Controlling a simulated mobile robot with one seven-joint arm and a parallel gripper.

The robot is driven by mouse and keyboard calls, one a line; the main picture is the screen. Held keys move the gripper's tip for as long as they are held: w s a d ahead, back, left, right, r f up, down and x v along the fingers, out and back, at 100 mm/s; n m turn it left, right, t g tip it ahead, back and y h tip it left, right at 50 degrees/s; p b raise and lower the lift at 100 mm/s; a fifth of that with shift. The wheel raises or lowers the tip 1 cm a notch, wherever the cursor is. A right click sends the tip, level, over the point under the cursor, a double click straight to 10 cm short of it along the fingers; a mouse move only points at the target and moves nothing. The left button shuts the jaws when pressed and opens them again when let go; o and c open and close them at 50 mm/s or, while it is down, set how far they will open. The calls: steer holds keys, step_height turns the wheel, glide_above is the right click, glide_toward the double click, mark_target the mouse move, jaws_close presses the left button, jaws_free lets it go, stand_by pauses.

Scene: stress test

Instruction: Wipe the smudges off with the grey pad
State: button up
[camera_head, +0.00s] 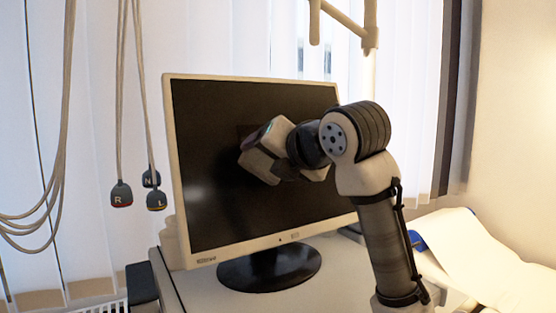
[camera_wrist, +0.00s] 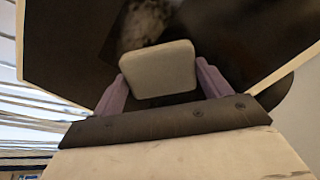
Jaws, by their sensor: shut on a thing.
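A monitor (camera_head: 215,205) with a pale frame and a dark screen stands upright on a black base. My gripper (camera_head: 262,150) is in front of the screen's middle in the head view, which hides its fingertips. In the wrist view my gripper (camera_wrist: 161,82) has its purple fingers shut on the grey pad (camera_wrist: 158,68), one on each side. The pad faces the screen; I cannot tell whether it touches. A whitish, blotchy smudge (camera_wrist: 148,22) shows on the screen just beyond the pad. No smudge is clear in the head view.
The monitor stands on a white surface (camera_head: 215,292). Cables with labelled dark plugs (camera_head: 121,194) hang at the left. Vertical blinds (camera_head: 235,40) are behind. A pale stand (camera_head: 369,70) rises behind the monitor, and a white sheet (camera_head: 470,250) lies at the right.

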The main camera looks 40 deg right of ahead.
mark_target(250, 161)
steer(key=shift+w+a, duration=0.25)
steer(key=shift+a, duration=0.6)
steer(key=shift+w+a, duration=0.2)
steer(key=shift+a, duration=0.65)
steer(key=r+p, duration=0.2)
steer(key=r, duration=0.1)
steer(key=shift+w, duration=0.4)
steer(key=shift+s+d+f+p, duration=0.1)
steer(key=shift+s+d+p, duration=0.2)
steer(key=shift+d, duration=0.65)
steer(key=shift+s+d+r+p, duration=0.15)
steer(key=shift+d+p, duration=0.3)
steer(key=shift+d, duration=0.55)
steer(key=shift+s+d+f+p, duration=0.2)
steer(key=shift+d+p, duration=0.15)
steer(key=shift+d, duration=0.6)
steer(key=d, duration=0.2)
steer(key=s+d, duration=0.1)
steer(key=d, duration=0.2)
steer(key=shift+d, duration=0.1)
